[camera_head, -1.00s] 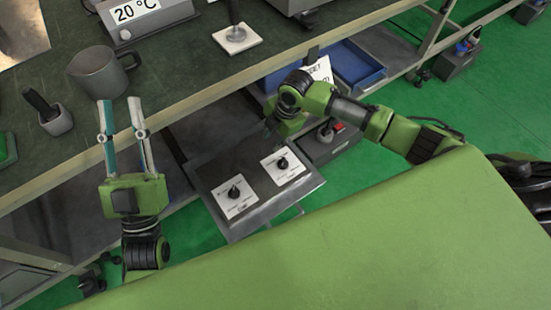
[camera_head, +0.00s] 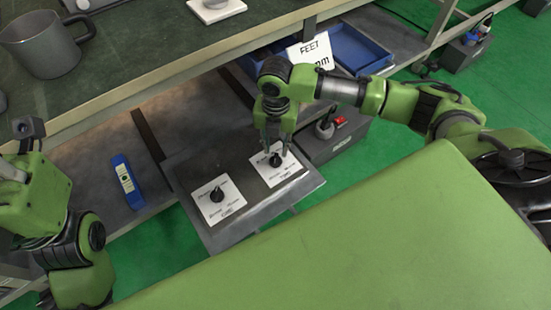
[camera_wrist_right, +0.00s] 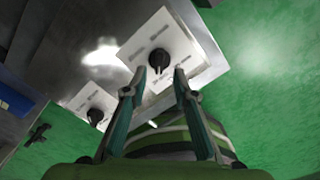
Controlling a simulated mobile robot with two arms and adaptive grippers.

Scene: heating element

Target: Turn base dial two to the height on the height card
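A dark panel (camera_head: 240,215) carries two black dials on white plates: a left dial (camera_head: 217,195) and a right dial (camera_head: 277,160). Their printed labels are too small to read. My right gripper (camera_head: 275,148) points down at the right dial, partly covering it. In the right wrist view its open fingertips (camera_wrist_right: 158,74) are at either side of a black dial (camera_wrist_right: 158,60); contact cannot be told. The other dial (camera_wrist_right: 95,116) shows there too. A white card (camera_head: 312,52) reads "FEET" and "mm"; my right arm hides its number. My left wrist is at the left edge, its fingers out of frame.
A blue tray (camera_head: 352,50) lies behind the card. A grey box (camera_head: 340,140) with a red button is right of the panel. A blue object (camera_head: 127,182) lies on the lower shelf. A grey mug (camera_head: 45,45) stands on the bench.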

